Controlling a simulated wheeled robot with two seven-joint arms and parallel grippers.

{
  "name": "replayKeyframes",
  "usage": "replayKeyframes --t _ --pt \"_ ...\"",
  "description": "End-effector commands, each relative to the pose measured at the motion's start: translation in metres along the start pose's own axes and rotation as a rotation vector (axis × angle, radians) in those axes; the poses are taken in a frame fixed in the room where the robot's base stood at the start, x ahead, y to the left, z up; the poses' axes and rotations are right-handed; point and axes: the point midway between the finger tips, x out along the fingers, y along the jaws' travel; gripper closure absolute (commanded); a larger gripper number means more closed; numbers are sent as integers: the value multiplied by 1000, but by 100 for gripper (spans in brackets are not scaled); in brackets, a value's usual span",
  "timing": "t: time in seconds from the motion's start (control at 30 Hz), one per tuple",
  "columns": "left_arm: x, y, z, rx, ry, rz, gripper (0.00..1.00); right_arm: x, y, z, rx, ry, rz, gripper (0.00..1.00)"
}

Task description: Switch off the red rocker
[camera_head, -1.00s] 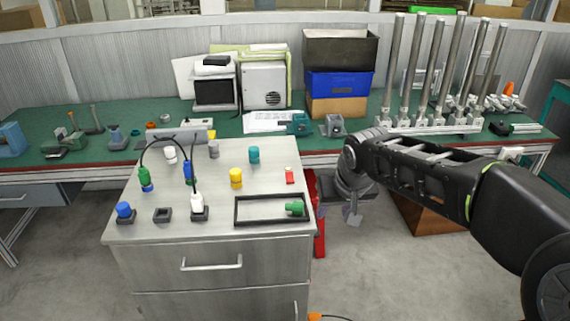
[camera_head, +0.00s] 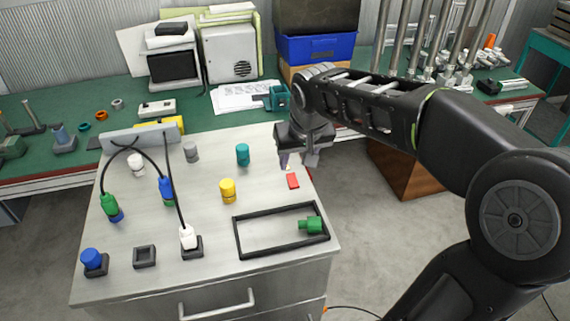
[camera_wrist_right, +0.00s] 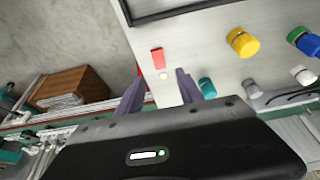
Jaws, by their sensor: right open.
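The red rocker (camera_head: 292,181) is a small red block with a pale end, on the right part of the grey cabinet top. It also shows in the right wrist view (camera_wrist_right: 158,58), just ahead of the fingers, with a small pale spot beside it. My right gripper (camera_head: 297,160) hangs by the cabinet's right edge, just behind the rocker and apart from it. In the right wrist view its two purple-grey fingers (camera_wrist_right: 160,88) are spread and empty. My left gripper is not in view.
On the cabinet top (camera_head: 205,235) stand a yellow cap (camera_head: 228,190), a teal cap (camera_head: 243,154), several cabled plugs and a black frame (camera_head: 237,236) with a green piece (camera_head: 311,225) in it. The green workbench (camera_head: 210,118) is behind.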

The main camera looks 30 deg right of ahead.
Motion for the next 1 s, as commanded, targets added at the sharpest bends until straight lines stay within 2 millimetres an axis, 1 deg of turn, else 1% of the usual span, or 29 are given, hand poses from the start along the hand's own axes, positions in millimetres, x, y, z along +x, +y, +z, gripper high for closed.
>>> replayKeyframes --t 0.23,0.33,0.47,0.7,0.8,0.9,1.0 --pt "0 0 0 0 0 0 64 1 0 0 0 0 0 56" --pt "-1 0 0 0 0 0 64 7 0 0 0 -3 0 56" --pt "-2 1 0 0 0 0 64 22 0 1 -1 -5 0 56" --pt "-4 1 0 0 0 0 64 59 0 1 0 -5 -1 56" --pt "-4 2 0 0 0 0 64 71 0 1 0 -3 -1 56" --pt "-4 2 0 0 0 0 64 77 0 0 0 -1 -2 56" --pt "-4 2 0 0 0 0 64 79 -1 0 0 0 -2 56"
